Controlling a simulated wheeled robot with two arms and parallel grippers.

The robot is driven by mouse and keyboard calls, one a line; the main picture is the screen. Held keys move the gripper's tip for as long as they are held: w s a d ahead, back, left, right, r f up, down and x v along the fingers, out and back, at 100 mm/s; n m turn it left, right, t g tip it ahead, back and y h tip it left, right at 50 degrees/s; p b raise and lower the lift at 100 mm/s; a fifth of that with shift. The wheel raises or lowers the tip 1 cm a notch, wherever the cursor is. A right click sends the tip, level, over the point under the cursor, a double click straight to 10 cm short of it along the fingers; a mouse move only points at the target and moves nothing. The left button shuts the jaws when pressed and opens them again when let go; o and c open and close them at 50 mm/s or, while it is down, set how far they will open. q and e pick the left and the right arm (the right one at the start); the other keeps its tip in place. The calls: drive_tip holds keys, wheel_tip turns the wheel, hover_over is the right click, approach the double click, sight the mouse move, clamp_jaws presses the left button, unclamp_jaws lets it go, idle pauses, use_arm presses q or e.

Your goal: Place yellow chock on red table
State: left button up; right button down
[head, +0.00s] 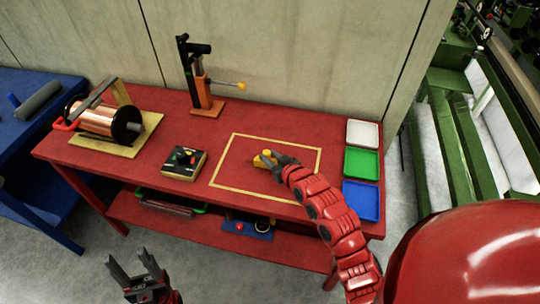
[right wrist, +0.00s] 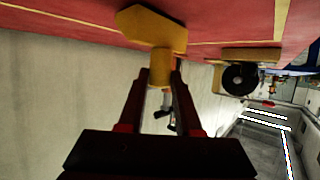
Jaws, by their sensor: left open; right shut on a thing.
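The yellow chock (head: 264,158) is at the red table (head: 225,118), inside the yellow outlined square on its top. My right gripper (head: 277,160) is shut on the chock, and the right wrist view shows its fingers (right wrist: 161,78) around the narrow stem of the chock (right wrist: 152,28). The chock's wide part appears at or very close to the red surface; I cannot tell if it touches. My left gripper (head: 133,275) is open and empty, low in front of the table, away from it.
A copper spool (head: 102,117) on a yellow base is at the table's left. A black-and-orange stand (head: 203,85) is at the back. A small box (head: 184,162) sits left of the square. White (head: 362,134), green (head: 361,162) and blue (head: 360,200) trays line the right edge. The square is otherwise clear.

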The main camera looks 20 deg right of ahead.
drive_tip(key=shift+f, duration=0.35)
drive_tip(key=c, duration=0.6)
unclamp_jaws()
